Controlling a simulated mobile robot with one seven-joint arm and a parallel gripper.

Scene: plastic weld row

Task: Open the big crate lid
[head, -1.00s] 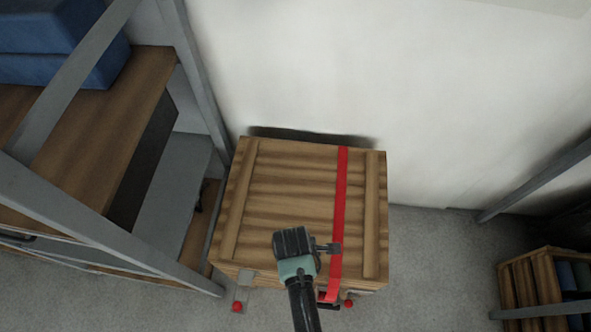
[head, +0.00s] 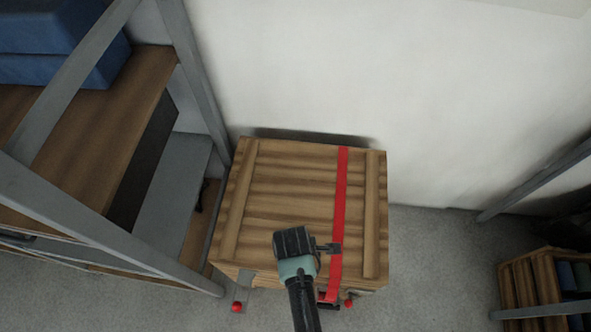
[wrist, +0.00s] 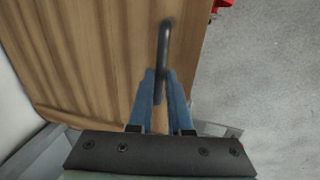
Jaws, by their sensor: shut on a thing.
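The big crate (head: 262,192) stands against the wall in the head view, its slatted wooden lid lying flat and closed. A red strap (head: 341,195) runs over the lid from back to front, right of its middle. My gripper (wrist: 162,80) has blue fingers closed on a dark bar handle (wrist: 165,45) in the wrist view, beside a brown wooden face. In the head view my dark wrist is over the lid's front part, and the fingers are hidden there.
A shelf rack (head: 105,140) with blue boxes (head: 60,40) stands close on the left. Red knobs (head: 237,307) show low at the crate's front. A smaller open crate (head: 545,275) stands at right; the floor (head: 435,260) between is clear.

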